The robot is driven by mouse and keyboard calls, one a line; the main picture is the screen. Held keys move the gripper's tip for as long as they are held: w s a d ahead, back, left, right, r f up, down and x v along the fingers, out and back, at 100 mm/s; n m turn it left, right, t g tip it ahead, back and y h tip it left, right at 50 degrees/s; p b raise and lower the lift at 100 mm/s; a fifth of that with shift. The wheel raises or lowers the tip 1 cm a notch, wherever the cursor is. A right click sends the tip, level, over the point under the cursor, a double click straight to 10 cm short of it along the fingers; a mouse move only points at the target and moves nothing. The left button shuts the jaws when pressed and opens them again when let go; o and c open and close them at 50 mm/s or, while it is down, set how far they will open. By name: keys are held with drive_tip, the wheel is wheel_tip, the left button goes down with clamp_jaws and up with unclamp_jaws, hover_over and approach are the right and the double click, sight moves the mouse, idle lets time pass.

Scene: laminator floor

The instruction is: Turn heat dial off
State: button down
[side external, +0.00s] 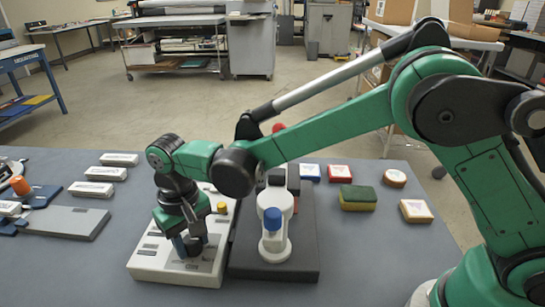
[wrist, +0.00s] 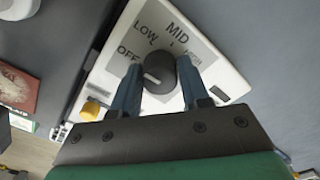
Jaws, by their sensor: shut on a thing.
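The heat dial (wrist: 160,75) is a dark round knob with a short white mark, on a white control panel (wrist: 205,50) printed OFF, LOW and MID, plus a fourth label partly covered by a finger. The white mark lies on the knob's left side, on the side of OFF; its exact setting is hard to tell. My gripper (wrist: 160,66) is shut on the dial, one blue finger on each side. In the side external view my gripper (side external: 188,246) points down onto the near end of the white panel (side external: 150,262) and mostly hides the dial.
A yellow knob (side external: 222,208) stands farther back on the panel. A dark base with a white device and blue cap (side external: 272,219) is close on the right. White labelled blocks (side external: 120,159) lie left; a green-yellow sponge (side external: 357,199) lies right.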

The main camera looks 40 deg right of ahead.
drive_tip(key=shift+n, duration=1.7)
drive_tip(key=shift+c, duration=2.1)
unclamp_jaws()
drive_tip(key=shift+r, duration=2.85)
drive_tip(key=shift+d, duration=0.1)
